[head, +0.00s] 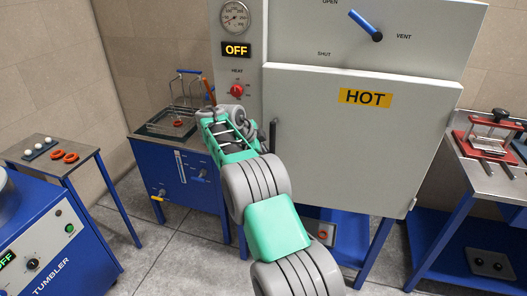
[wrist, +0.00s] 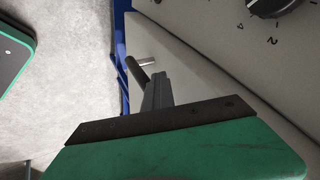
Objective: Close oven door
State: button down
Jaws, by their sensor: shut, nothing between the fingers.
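The oven (head: 315,30) has a pale grey door (head: 345,150) with a yellow HOT label (head: 365,97). The door lies across the oven's front, closed or nearly so; I cannot tell whether it is flush. Its dark upright handle (head: 273,135) is at the left edge. In the head view, my green and grey arm reaches up to just left of the handle, and the fingertips are hard to make out. In the wrist view, my gripper (wrist: 157,90) is shut and empty, with its tips close to a dark handle (wrist: 138,70) with a silver post. Contact is unclear.
A blue cabinet (head: 180,178) with a wire-handled bath (head: 175,120) stands left of the oven. The tumbler (head: 45,250) and a side table (head: 85,157) are further left. A bench with a red press (head: 490,135) is at right. Floor (head: 165,250) shows at left.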

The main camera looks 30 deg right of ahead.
jog(key=shift+s+d, duration=0.15)
jog(key=shift+s, duration=0.1)
